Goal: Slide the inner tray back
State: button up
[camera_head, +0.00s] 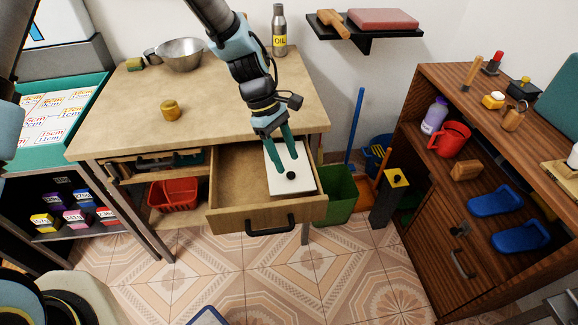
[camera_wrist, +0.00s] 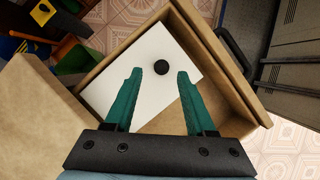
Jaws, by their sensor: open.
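The inner tray is a white flat panel (camera_head: 283,180) with a round black knob (camera_head: 291,175), lying in the right part of the open wooden drawer (camera_head: 225,212). In the wrist view the white tray (camera_wrist: 125,72) and its black knob (camera_wrist: 161,67) show between and beyond the fingertips. My gripper (camera_head: 285,157) has green fingers and is open over the tray, with the knob just ahead of the fingertips. In the wrist view my gripper (camera_wrist: 159,74) holds nothing. Whether the fingertips touch the tray is unclear.
The drawer has a black front handle (camera_head: 270,226) and hangs out under the wooden worktop (camera_head: 220,110). The drawer's left part is bare. A green bin (camera_head: 338,194) stands right of the drawer, and a red basket (camera_head: 173,195) is on the shelf to the left.

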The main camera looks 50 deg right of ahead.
jog(key=v, duration=0.7)
jog(key=shift+b, duration=0.45)
jog(key=shift+w+r, duration=0.1)
jog(key=shift+w, duration=0.05)
jog(key=w+a+r+m+t, duration=0.1)
jog(key=w+a+r+t, duration=0.1)
jog(key=w+a, duration=0.7)
jog(key=w+a+r+t, duration=0.1)
jog(key=w+a+r, duration=0.2)
jog(key=w+a, duration=0.7)
jog(key=s+a+r+t, duration=0.1)
jog(key=a, duration=1.2)
jog(key=s+a+r+m+t, duration=0.1)
jog(key=s+a+r+t, duration=0.1)
jog(key=a, duration=1.1)
